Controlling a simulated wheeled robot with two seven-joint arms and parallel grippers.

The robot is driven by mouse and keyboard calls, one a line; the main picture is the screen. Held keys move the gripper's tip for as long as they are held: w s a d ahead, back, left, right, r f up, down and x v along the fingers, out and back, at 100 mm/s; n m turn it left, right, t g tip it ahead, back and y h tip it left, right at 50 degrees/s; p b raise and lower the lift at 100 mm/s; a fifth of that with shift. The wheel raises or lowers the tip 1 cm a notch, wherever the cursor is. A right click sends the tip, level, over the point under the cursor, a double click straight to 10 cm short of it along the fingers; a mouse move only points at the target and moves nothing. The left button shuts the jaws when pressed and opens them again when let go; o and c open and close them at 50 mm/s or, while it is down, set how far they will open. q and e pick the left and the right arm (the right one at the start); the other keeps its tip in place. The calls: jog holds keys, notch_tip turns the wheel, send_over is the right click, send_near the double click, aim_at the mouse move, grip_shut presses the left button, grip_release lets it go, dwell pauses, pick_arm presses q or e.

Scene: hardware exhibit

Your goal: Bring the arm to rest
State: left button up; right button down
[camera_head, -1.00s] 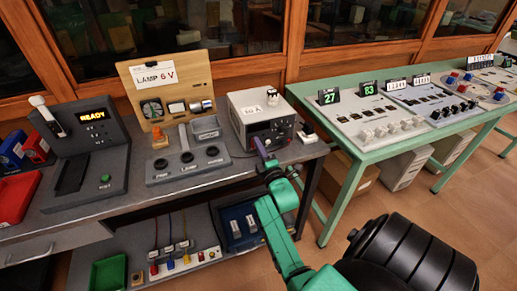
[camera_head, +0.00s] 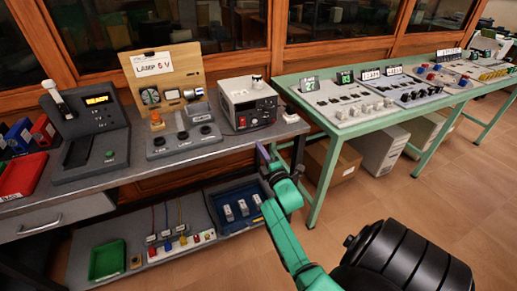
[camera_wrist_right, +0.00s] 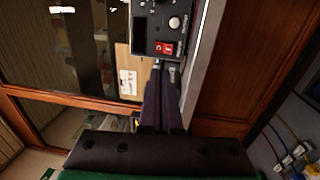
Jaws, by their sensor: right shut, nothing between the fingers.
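My right arm (camera_head: 285,205), green with dark joints, reaches up from the bottom of the head view. Its right gripper (camera_head: 262,151) has purple-grey fingers, shut and empty, in front of the bench's right end. The grey power supply box (camera_head: 248,104) stands behind it on the bench. In the right wrist view the closed fingertips (camera_wrist_right: 165,66) appear just below the box's red switch (camera_wrist_right: 165,48); any gap is hard to judge there. My left gripper is not in view.
The grey bench (camera_head: 215,143) carries a lamp panel (camera_head: 165,75) and a console reading READY (camera_head: 95,135). Its lower shelf holds a green tray (camera_head: 107,260) and a blue tray (camera_head: 222,220). A green table (camera_head: 325,136) stands right. Open floor (camera_head: 400,200) lies in front.

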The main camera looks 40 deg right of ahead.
jog(key=shift+s, duration=0.1)
jog(key=s+a+f+m+g+y, duration=0.2)
jog(key=s+a+f+g, duration=0.15)
jog(key=f, duration=0.65)
jog(key=s+a+f+m+g+y+p, duration=0.15)
jog(key=s+a+f, duration=0.25)
jog(key=f, duration=0.6)
jog(key=s+a+f+m+g+y, duration=0.1)
jog(key=s+a+f+m+g, duration=0.25)
jog(key=f, duration=0.75)
jog(key=s+a+f+m+g, duration=0.1)
jog(key=s+a+f+g, duration=0.1)
jog(key=s, duration=0.8)
jog(key=s+a+f+m+g+y, duration=0.1)
jog(key=s+a+f+m+g, duration=0.1)
jog(key=s+f, duration=0.5)
jog(key=s+a+f+m+g, duration=0.1)
jog(key=s+f+g, duration=0.3)
jog(key=s, duration=0.9)
jog(key=shift+a+f+m+g, duration=0.4)
jog(key=shift+f+m, duration=0.1)
jog(key=shift+f, duration=0.15)
